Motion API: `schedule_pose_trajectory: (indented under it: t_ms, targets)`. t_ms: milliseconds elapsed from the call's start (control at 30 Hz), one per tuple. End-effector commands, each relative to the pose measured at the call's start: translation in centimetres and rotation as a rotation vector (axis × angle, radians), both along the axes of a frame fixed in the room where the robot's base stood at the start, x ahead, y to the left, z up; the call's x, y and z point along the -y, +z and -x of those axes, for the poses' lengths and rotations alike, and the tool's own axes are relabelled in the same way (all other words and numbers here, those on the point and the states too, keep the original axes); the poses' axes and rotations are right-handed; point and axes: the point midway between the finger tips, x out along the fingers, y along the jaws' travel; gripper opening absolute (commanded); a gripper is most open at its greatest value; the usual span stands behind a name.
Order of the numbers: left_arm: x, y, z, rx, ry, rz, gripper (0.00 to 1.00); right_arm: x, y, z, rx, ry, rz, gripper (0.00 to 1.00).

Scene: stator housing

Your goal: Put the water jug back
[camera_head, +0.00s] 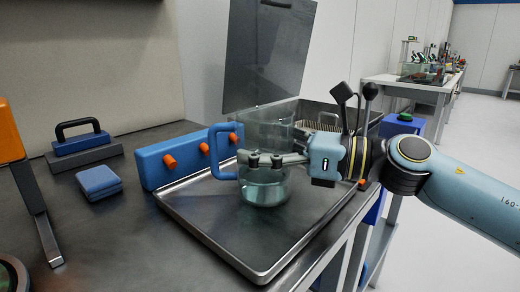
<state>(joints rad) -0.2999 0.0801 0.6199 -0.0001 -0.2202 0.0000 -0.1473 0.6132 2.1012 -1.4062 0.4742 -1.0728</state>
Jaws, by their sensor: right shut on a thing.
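The clear water jug (266,190) is upright over the metal tray (208,238), with water in its lower part and a blue handle (218,151) on its left. My right gripper (265,160) reaches in from the right and is shut on the jug, its fingers across the jug's middle. I cannot tell whether the jug's base touches the tray or is just above it.
A blue block with orange knobs (157,166) stands along the tray's back left edge. Blue pads (98,182) and a black-handled block (83,147) lie to the left. A dark upright panel (265,55) and a second metal tray (345,108) are behind.

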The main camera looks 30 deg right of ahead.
Motion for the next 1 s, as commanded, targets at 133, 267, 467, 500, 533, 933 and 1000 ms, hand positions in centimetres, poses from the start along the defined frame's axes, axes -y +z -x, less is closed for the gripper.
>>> schedule_pose_trajectory:
  t_ms: [133, 267, 467, 500, 533, 933, 1000]
  targets:
    - [0.0, 0.1, 0.0, 0.000, 0.000, 0.000, 0.40, 0.0, 0.1, 0.0, 0.001, 0.000, -0.001, 0.24]
    - [0.0, -0.1, 0.1, -0.001, 0.000, 0.000, 0.40, 0.0, -0.1, 0.0, -0.001, 0.000, 0.001, 0.87]
    - [0.0, -0.1, 0.1, -0.001, 0.000, 0.000, 0.40, 0.0, -0.1, 0.0, -0.001, 0.000, 0.001, 1.00]
    - [0.0, -0.1, 0.1, -0.001, 0.000, 0.000, 0.40, 0.0, -0.1, 0.0, -0.001, 0.000, 0.001, 1.00]
    - [0.0, -0.1, 0.1, -0.001, 0.000, 0.000, 0.40, 0.0, -0.1, 0.0, -0.001, 0.000, 0.001, 1.00]
    - [0.0, -0.8, 0.3, -0.004, 0.000, 0.000, 0.40, 1.6, -0.3, 1.8, -0.006, 0.003, 0.007, 1.00]
    - [0.0, -0.3, 0.2, -0.002, 0.000, 0.000, 0.40, 1.9, 0.1, 2.3, -0.004, 0.004, 0.003, 1.00]
